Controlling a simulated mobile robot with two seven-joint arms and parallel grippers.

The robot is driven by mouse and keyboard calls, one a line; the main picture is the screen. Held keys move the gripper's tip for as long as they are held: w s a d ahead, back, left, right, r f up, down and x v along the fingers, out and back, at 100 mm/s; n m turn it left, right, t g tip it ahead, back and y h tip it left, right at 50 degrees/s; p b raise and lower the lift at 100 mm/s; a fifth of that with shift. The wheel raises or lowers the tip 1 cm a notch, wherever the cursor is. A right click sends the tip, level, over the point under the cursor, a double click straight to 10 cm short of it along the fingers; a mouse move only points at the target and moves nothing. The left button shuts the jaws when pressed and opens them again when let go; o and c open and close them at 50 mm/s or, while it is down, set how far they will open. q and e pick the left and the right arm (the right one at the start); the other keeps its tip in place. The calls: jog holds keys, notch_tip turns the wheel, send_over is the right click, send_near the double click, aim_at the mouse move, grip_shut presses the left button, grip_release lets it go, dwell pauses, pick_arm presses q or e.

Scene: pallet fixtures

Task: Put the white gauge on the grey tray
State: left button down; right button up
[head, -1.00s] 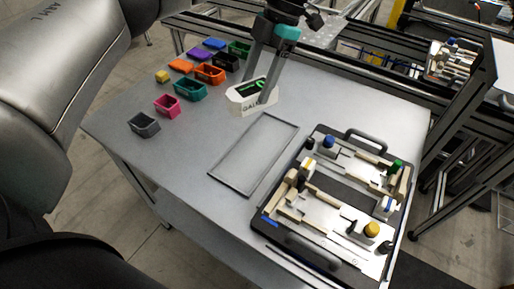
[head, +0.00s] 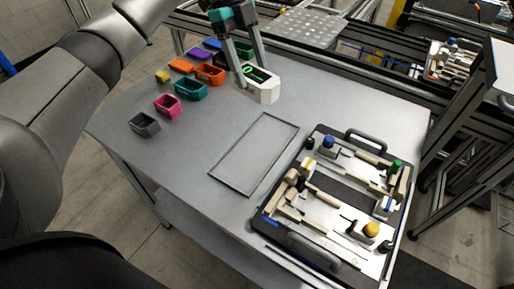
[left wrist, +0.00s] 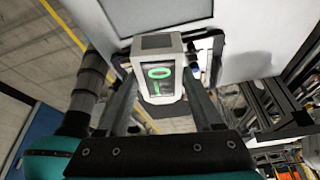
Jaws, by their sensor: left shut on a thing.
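The white gauge (head: 267,94) is a blocky white body with a dark face and a green ring; it also shows in the left wrist view (left wrist: 146,44). My left gripper (head: 248,80) comes down from above and is shut on the gauge, one finger on each side. I cannot tell whether the gauge touches the table or hangs just above it. The grey tray (head: 222,179) is a flat, thin-rimmed rectangle, empty, in front of the gauge at the middle of the table. My right gripper is not in view.
Several small coloured bins, among them a teal one (head: 190,90) and a dark grey one (head: 145,126), stand left of the gauge. A pallet fixture (head: 350,133) with blocks and knobs lies right of the tray. The table between gauge and tray is clear.

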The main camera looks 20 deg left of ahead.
pick_arm(q)
jog(key=shift+r+n+t, duration=0.1)
jog(key=shift+n+t, duration=0.2)
jog(key=shift+n, duration=0.4)
jog(key=shift+f, duration=0.2)
jog(key=b, duration=0.3)
send_over(259, 150)
jog(key=a, duration=0.2)
notch_tip(259, 150, down, 20)
jog(key=shift+w+a+r, duration=0.1)
jog(key=shift+w+r, duration=0.05)
jog(key=shift+r, duration=0.1)
jog(key=shift+c, duration=0.2)
grip_release()
